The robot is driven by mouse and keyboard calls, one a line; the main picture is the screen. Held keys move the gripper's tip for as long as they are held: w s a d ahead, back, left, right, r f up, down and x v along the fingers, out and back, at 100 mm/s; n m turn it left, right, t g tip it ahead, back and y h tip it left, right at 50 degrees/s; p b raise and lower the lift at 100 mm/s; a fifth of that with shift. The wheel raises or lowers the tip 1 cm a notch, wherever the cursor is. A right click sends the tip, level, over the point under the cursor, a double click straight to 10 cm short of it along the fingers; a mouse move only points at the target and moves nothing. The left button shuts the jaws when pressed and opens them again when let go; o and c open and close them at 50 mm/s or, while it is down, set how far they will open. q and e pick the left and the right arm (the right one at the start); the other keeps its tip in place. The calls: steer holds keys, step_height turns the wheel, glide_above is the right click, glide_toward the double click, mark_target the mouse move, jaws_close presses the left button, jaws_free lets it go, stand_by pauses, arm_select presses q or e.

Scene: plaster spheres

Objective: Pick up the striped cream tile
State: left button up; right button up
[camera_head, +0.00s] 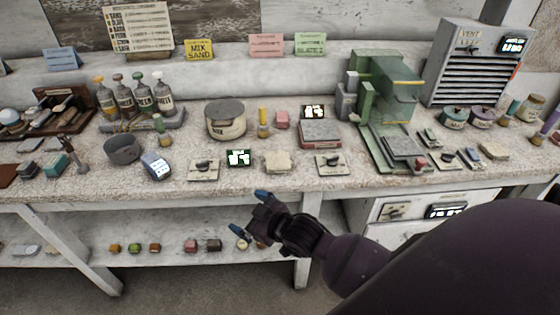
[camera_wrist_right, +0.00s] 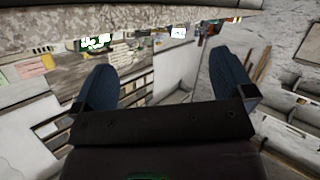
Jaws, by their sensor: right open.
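A cream tile (camera_head: 277,161) lies on the bench top near its front edge, between two plates with dark knobs. Its stripes are too small to make out. Another small pale cream piece (camera_head: 494,151) lies farther right, so I cannot be sure which is the striped one. My right gripper (camera_head: 250,212) is open and empty, in front of the bench edge and below the first cream tile, apart from it. Its two blue fingertips also stand wide apart in the right wrist view (camera_wrist_right: 165,85), with nothing between them. My left gripper is out of view.
Near the cream tile are knob plates (camera_head: 203,170) and (camera_head: 330,163), and a small lit display (camera_head: 238,158). A green machine (camera_head: 385,100) stands to the right. The bench's front edge and lower shelf (camera_head: 190,268) lie near my gripper.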

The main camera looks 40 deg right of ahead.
steer(key=w+r+n+g+y, duration=0.1)
steer(key=w+r+n+g, duration=0.15)
steer(key=w+r, duration=0.45)
steer(key=w+r+n+g, duration=0.1)
steer(key=w+r+n, duration=0.3)
steer(key=w, duration=0.5)
steer(key=g+h, duration=0.5)
steer(key=g, duration=0.5)
glide_above(280, 160)
steer(key=shift+m, duration=0.45)
steer(key=f, duration=0.5)
steer(key=shift+s+d, duration=0.2)
steer(key=shift+s, duration=0.1)
steer(key=shift+w+a+f+b, duration=0.15)
steer(key=shift+f+b, duration=0.1)
steer(key=shift+f, duration=1.15)
steer(key=shift+w+a+f+b, duration=0.15)
steer(key=shift+f+b, duration=0.1)
steer(key=shift+f, duration=1.1)
steer(key=shift+d, duration=0.1)
steer(key=shift+c, duration=0.2)
